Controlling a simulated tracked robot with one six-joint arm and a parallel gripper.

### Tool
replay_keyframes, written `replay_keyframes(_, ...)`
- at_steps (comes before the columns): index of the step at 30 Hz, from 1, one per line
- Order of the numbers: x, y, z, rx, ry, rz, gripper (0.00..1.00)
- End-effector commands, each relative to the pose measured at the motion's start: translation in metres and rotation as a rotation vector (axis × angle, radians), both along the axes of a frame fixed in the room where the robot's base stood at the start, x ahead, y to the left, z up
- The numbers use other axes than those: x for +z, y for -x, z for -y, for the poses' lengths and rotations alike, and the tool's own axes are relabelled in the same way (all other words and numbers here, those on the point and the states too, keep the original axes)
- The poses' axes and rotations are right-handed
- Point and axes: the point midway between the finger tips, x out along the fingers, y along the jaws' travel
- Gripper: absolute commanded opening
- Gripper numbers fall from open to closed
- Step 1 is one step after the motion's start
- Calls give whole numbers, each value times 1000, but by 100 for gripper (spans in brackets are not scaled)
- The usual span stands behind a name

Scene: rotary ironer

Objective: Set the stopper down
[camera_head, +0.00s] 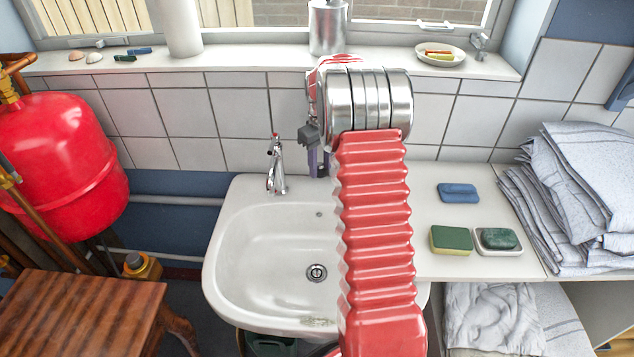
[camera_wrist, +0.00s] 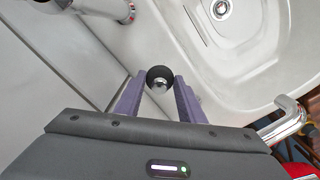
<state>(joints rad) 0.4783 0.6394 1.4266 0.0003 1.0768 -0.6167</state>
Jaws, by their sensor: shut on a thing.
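In the head view my gripper (camera_head: 319,168) hangs over the back edge of the white sink (camera_head: 235,240), right of the tap (camera_head: 276,165). The drain (camera_head: 317,272) is in the basin, in front of and below my gripper. It also shows at the top of the wrist view (camera_wrist: 221,9), apart from the stopper.
The tap also shows in the wrist view (camera_wrist: 284,122). Right of the sink, a white counter (camera_head: 437,198) carries a blue sponge (camera_head: 458,192), a green-yellow sponge (camera_head: 451,239), a soap dish (camera_head: 498,240) and folded cloths (camera_head: 580,190). A red tank (camera_head: 65,165) stands left.

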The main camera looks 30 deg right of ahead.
Motion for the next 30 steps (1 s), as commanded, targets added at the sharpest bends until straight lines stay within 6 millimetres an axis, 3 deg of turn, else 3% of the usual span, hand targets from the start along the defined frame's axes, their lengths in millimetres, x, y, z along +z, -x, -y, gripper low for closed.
replay_keyframes(6,-18,-1,1,0,-1,-1,13)
replay_keyframes(20,-26,-1,2,-1,0,0,13)
replay_keyframes(30,-68,-3,3,-1,0,0,13)
